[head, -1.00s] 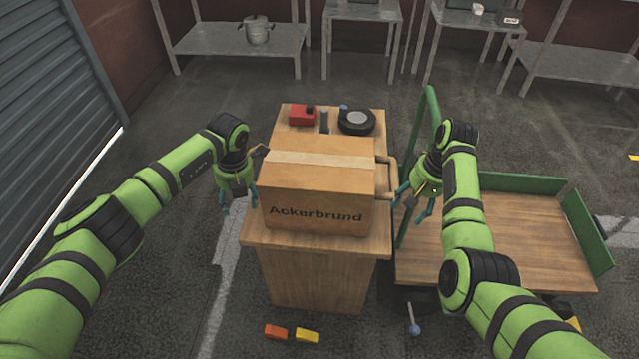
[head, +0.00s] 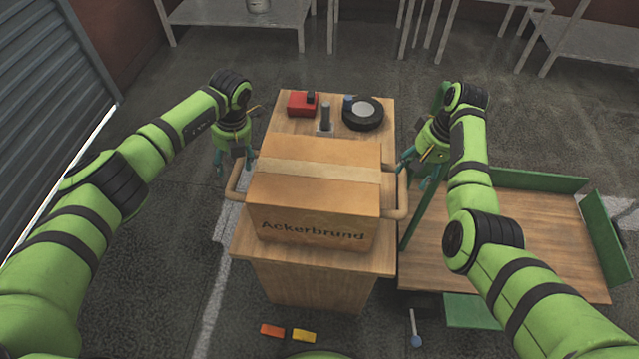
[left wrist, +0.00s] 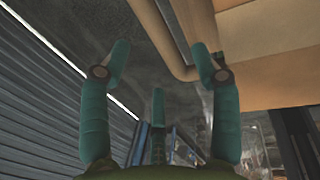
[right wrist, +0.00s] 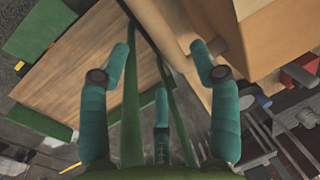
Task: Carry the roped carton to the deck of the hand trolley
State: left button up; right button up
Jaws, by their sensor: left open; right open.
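The carton (head: 315,190), brown with "Ackerbrund" on its front and a pale tape strip, sits on a wooden workbench. A loop handle juts from its left side (head: 235,180) and another from its right (head: 403,195). My left gripper (head: 236,168) is open and empty, beside the carton's left handle. My right gripper (head: 411,172) is open and empty, beside its right handle. The left wrist view shows the carton's side (left wrist: 275,50) and handle (left wrist: 172,45) near the fingers; the right wrist view shows the carton (right wrist: 275,40). The hand trolley's wooden deck (head: 535,235) lies right of the workbench.
The workbench top (head: 290,125) holds a red box (head: 302,104), a dark upright post (head: 325,115) and a black roll (head: 363,113) behind the carton. Green rails edge the trolley deck, which looks bare. Orange (head: 272,330) and yellow (head: 304,335) blocks lie on the floor in front.

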aim_at(232, 176)
pick_arm(q)
jog(key=shift+s+r, duration=0.3)
jog(key=shift+s, duration=0.25)
jog(key=shift+a+f, duration=0.1)
jog(key=shift+w+a+f, duration=0.1)
jog(key=shift+a+f, duration=0.1)
jog(key=shift+f, duration=0.95)
jog(key=shift+w+a+f, duration=0.1)
jog(key=shift+a+f, duration=0.15)
jog(key=shift+f, duration=0.95)
jog(key=shift+w+a+f, duration=0.1)
jog(key=shift+a+f, duration=0.1)
jog(key=shift+f, duration=0.95)
pick_arm(e)
jog(key=shift+s+a+f, duration=0.1)
jog(key=shift+a+f, duration=0.15)
jog(key=shift+f, duration=0.85)
jog(key=shift+s+a+f, duration=0.1)
jog(key=shift+a+f, duration=0.1)
jog(key=shift+f, duration=0.85)
jog(key=shift+s+a+f, duration=0.1)
jog(key=shift+a+f, duration=0.15)
jog(key=shift+f, duration=0.85)
pick_arm(q)
jog(key=shift+s, duration=0.1)
grip_shut()
pick_arm(e)
grip_shut()
